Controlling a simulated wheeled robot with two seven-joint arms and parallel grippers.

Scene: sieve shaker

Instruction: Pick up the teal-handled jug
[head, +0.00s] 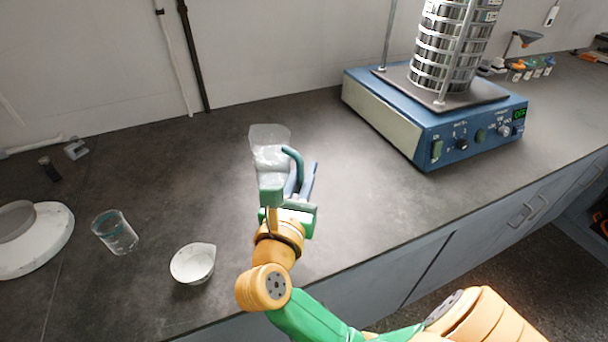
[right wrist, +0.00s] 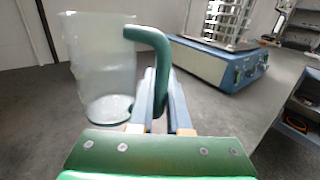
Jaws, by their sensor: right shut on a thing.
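The jug (head: 269,150) is clear with a teal handle (head: 293,165) on its right side. It is upright over the grey bench, near the middle of the head view. In the right wrist view the jug (right wrist: 100,65) fills the left side, and its handle (right wrist: 152,45) curves down between the fingers. My right gripper (head: 302,180) is shut on the handle, with its blue fingers (right wrist: 165,95) on either side of it. I cannot tell whether the jug's base touches the bench. My left gripper is not in view.
A blue sieve shaker (head: 430,120) with a sieve stack (head: 447,50) stands at the back right. A white bowl (head: 193,263), a glass beaker (head: 115,232) and a round white device (head: 35,240) stand at left. The bench (head: 350,190) is clear between jug and shaker.

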